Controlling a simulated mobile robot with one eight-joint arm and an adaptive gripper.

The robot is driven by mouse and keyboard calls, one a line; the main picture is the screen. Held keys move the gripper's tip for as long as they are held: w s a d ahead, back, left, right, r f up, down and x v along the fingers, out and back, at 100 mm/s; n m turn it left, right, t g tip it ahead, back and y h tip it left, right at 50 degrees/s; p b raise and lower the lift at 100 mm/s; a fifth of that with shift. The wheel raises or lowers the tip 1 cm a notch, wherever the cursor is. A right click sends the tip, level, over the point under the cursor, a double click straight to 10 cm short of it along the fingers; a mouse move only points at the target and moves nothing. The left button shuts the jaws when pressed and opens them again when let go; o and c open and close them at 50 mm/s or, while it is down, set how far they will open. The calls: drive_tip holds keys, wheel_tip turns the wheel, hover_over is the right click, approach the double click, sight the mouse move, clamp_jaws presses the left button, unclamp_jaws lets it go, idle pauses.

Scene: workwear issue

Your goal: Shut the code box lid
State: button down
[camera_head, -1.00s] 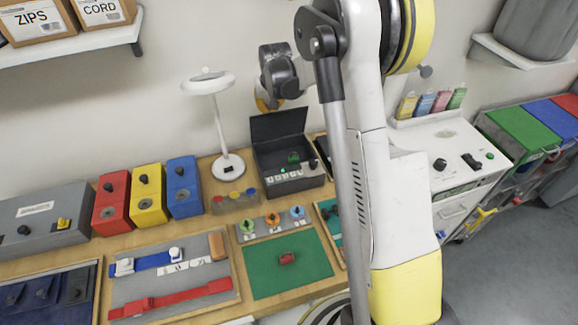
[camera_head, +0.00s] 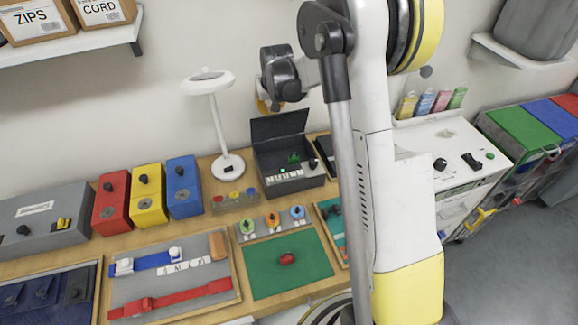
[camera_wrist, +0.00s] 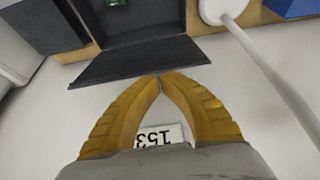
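The code box (camera_head: 294,184) is dark grey and stands at the back of the bench, with small white keys, a dark knob and a green item inside. Its lid (camera_head: 279,126) is open and stands up at the box's back edge. In the wrist view the lid (camera_wrist: 130,61) is a dark panel just beyond my fingertips. My gripper (camera_wrist: 160,79) has its yellow fingertips together with nothing between them, at the lid's edge; I cannot tell whether they touch. In the head view the fingers are mostly hidden behind my wrist, above and behind the lid.
A white lamp (camera_head: 222,122) stands left of the box, with blue, yellow and red boxes (camera_head: 149,196) further left. A green mat (camera_head: 262,278) with a red item lies in front.

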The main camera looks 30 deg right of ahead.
drive_tip(key=shift+s+a, duration=0.15)
drive_tip(key=shift+s, duration=0.65)
drive_tip(key=s, duration=0.1)
drive_tip(key=f+b, duration=0.1)
drive_tip(key=s, duration=0.1)
drive_tip(key=shift+s+a+f+b, duration=0.2)
drive_tip(key=shift+s+a+b, duration=0.1)
drive_tip(key=shift+s, duration=0.05)
drive_tip(key=shift+f, duration=0.1)
drive_tip(key=shift+s+a+f+b, duration=0.15)
drive_tip(key=shift+s+f+b, duration=0.5)
drive_tip(key=shift+s+f, duration=0.05)
drive_tip(key=shift+s+a+f+b, duration=0.1)
drive_tip(key=shift+s+f+b, duration=0.55)
drive_tip(key=shift+f, duration=0.05)
